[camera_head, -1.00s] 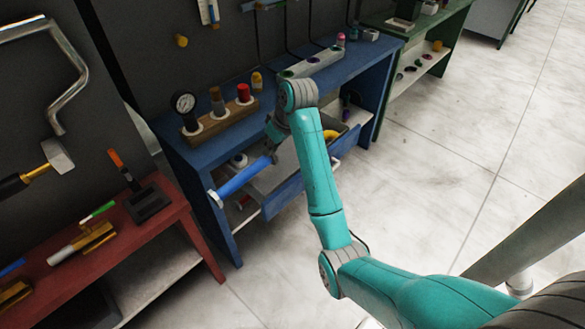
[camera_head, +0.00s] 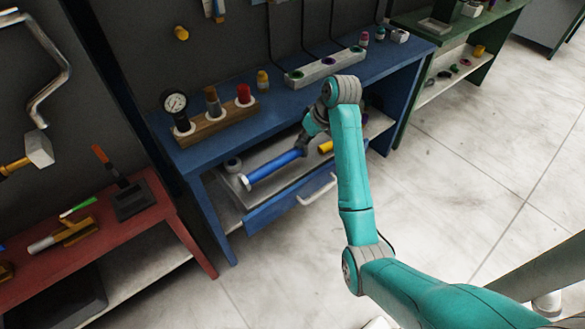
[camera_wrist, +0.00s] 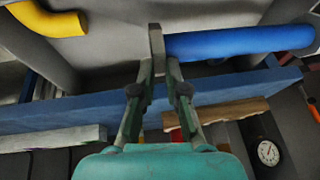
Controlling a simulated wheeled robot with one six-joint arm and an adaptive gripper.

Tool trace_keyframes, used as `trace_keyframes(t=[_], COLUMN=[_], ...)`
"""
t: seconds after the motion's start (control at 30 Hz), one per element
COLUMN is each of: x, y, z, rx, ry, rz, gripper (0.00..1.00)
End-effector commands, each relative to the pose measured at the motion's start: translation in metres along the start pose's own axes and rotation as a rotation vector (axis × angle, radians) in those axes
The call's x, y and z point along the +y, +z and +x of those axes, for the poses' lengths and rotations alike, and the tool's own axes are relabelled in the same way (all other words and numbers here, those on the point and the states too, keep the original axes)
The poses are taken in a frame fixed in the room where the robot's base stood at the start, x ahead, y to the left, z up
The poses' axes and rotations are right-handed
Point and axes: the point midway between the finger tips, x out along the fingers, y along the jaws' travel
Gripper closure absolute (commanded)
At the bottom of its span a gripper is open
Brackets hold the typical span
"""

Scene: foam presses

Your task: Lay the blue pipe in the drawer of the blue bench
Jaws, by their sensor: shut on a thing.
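The blue pipe (camera_head: 272,167) has pale end fittings. It lies roughly level over the open drawer of the blue bench, low beneath the bench top; I cannot tell whether it touches the drawer floor. The drawer's blue front (camera_head: 275,208) with its pale handle (camera_head: 317,190) is pulled out. My gripper (camera_head: 306,141) is shut on the pipe's right end in the head view. In the wrist view my gripper (camera_wrist: 158,55) grips the blue pipe (camera_wrist: 235,42) near one end, and the pipe runs to the right.
A yellow pipe (camera_head: 326,147) lies at the drawer's right side. The blue bench top (camera_head: 190,155) overhangs the drawer and carries a wooden block (camera_head: 215,125) with a gauge (camera_head: 174,103). A red bench (camera_head: 150,215) stands to the left. The floor in front is clear.

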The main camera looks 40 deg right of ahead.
Motion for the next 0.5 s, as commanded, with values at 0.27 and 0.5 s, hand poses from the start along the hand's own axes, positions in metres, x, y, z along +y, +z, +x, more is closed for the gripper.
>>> trace_keyframes(t=[0.27,0.5], x=[0.004,0.008], y=[0.011,0.023], z=[0.026,0.054], rx=[0.001,-0.001], ry=[0.000,0.000], rz=[-0.001,0.000], gripper=[1.00,1.00])
